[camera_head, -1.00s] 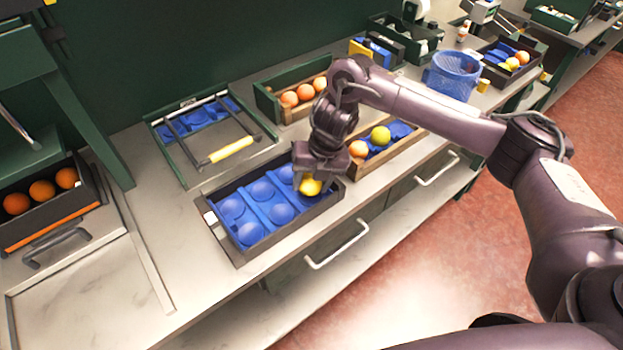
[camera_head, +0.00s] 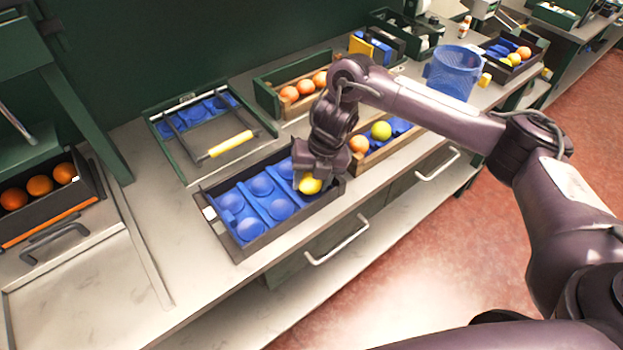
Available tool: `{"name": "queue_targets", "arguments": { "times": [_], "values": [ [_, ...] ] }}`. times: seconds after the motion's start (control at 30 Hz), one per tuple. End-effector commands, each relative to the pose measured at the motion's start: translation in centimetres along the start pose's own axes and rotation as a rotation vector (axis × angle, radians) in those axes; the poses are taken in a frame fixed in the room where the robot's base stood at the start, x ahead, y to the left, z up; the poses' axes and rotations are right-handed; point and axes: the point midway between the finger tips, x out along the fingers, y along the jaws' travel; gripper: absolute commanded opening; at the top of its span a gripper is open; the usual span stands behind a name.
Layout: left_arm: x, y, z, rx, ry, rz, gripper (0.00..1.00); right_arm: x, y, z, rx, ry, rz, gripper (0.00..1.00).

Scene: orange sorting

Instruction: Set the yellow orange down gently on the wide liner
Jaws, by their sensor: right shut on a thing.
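The wide liner (camera_head: 248,204) is a blue sheet with round cups inside a dark crate (camera_head: 243,256) on the bench. Its visible cups are empty. My right gripper (camera_head: 311,181) points down over the right end of this crate. It is shut on the yellow orange (camera_head: 311,186), which sits at or just above the liner; I cannot tell if it touches. The gripper and orange hide the cups beneath them. My left gripper is not in view.
A wooden crate (camera_head: 373,163) with an orange and a yellow-green fruit stands close to the right. Behind are a framed rack with a yellow handle (camera_head: 230,145) and a green crate (camera_head: 266,99) of oranges. A blue mesh basket (camera_head: 452,74) stands further right.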

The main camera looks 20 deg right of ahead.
Motion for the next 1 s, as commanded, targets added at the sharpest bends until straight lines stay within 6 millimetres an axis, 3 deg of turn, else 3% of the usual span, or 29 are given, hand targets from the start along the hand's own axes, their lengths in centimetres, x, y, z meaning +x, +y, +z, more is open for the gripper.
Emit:
{"name": "queue_targets", "arguments": {
  "times": [0.9,0.93,1.0],
  "values": [
    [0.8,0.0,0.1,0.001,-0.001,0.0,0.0,1.1,-0.2,0.0,0.0,0.0,0.0,0.25],
    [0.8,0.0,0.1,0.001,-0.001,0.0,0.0,1.1,-0.2,0.0,0.0,0.0,0.0,0.51],
    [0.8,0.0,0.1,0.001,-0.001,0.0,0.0,1.1,-0.2,0.0,0.0,0.0,0.0,0.6]
  ]
}}
